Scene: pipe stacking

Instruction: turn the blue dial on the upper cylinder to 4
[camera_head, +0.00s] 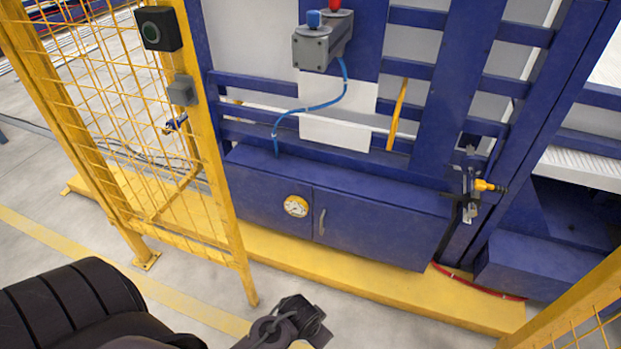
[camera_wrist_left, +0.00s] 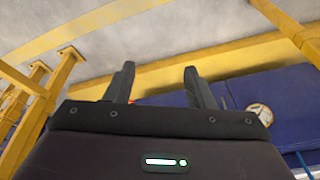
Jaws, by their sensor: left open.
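The upper cylinder (camera_head: 320,47) is a grey block-like unit mounted on the blue frame at the top middle of the head view. A blue dial (camera_head: 314,18) sits on its top, with a red dial (camera_head: 335,4) just behind it. Any marks on the blue dial are too small to read. My left gripper (camera_head: 309,316) is at the bottom middle of the head view, low and well away from the cylinder. In the left wrist view its two fingers (camera_wrist_left: 160,85) stand apart with nothing between them. My right gripper is not in view.
A yellow mesh fence (camera_head: 205,130) with a button box (camera_head: 159,28) stands at the left. A blue cabinet (camera_head: 375,225) with a round gauge (camera_head: 296,206) sits below the cylinder. A blue hose (camera_head: 310,107) hangs from the cylinder. A yellow-handled fitting (camera_head: 484,185) is at the right.

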